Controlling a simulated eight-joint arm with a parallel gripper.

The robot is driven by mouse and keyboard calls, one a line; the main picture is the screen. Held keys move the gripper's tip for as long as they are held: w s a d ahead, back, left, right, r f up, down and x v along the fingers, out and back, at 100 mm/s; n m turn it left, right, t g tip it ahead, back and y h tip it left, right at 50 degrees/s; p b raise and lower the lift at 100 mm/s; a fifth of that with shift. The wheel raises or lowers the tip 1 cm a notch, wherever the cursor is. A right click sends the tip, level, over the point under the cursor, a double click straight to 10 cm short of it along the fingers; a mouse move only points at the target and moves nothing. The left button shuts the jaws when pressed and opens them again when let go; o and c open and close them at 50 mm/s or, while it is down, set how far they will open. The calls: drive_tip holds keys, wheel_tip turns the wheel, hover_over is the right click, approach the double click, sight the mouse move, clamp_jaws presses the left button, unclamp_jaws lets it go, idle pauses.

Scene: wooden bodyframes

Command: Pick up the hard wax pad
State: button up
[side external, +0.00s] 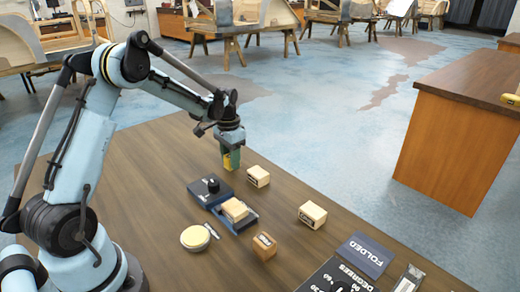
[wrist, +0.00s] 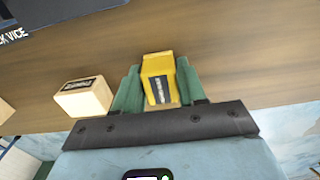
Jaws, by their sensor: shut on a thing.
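My gripper (side external: 231,165) has green fingers and points down over the far part of the brown table. It is shut on a yellow block (wrist: 158,78) with a dark label too small to read; I take this for the hard wax pad. In the wrist view the block sits upright between the two green fingers (wrist: 159,88), one on each side. In the side view only a strip of yellow (side external: 227,161) shows between the fingers. I cannot tell whether its bottom touches the table.
A pale labelled block (side external: 258,176) stands close to my gripper, also in the wrist view (wrist: 83,99). A dark vice (side external: 246,222) holds a wooden piece. Two blocks (side external: 312,215) (side external: 264,246), a round cream-topped tin (side external: 195,238) and a FOLDED box (side external: 366,254) stand nearer.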

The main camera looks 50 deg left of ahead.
drive_tip(key=shift+c, duration=1.1)
drive_tip(key=shift+r, duration=0.1)
drive_tip(key=shift+r, duration=0.6)
wheel_tip(320, 180, up, 3)
drive_tip(key=shift+f, duration=0.15)
drive_tip(key=s+d+r, duration=0.1)
drive_tip(key=d+r, duration=0.6)
drive_tip(key=d, duration=0.4)
drive_tip(key=shift+s+d, duration=0.2)
drive_tip(key=shift+d, duration=0.1)
